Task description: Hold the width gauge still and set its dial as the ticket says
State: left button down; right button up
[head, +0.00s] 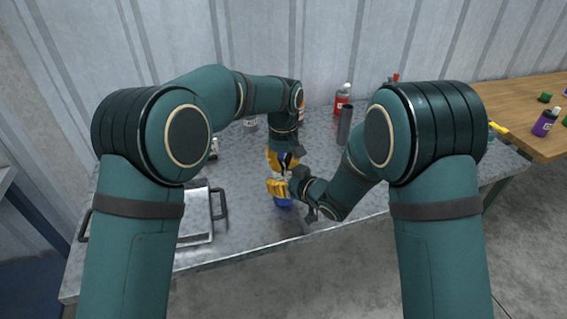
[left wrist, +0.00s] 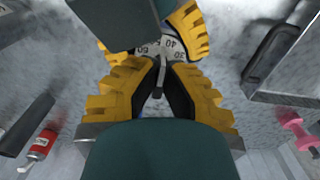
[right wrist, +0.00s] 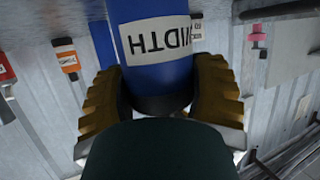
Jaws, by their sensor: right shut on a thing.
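The width gauge is a blue cylinder (right wrist: 160,60) with a white "WIDTH" label in the right wrist view. My right gripper (right wrist: 163,100) is shut on its body. In the head view the gauge's blue base (head: 284,203) shows just below my right gripper (head: 278,186). My left gripper (head: 284,160) is directly above it. The ticket is not identifiable.
A metal case (head: 197,218) with dark handles lies left on the grey table (head: 250,235). A red bottle (head: 342,103) and a grey cylinder (head: 345,125) stand at the back. A wooden table (head: 520,105) with a purple bottle (head: 545,122) is at right. The front table edge is close.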

aim_at(283, 163)
pick_arm(q)
jog(key=shift+m, duration=1.3)
jog(key=c, duration=1)
grip_release()
jog(key=shift+c, duration=0.2)
notch_tip(283, 163, up, 12)
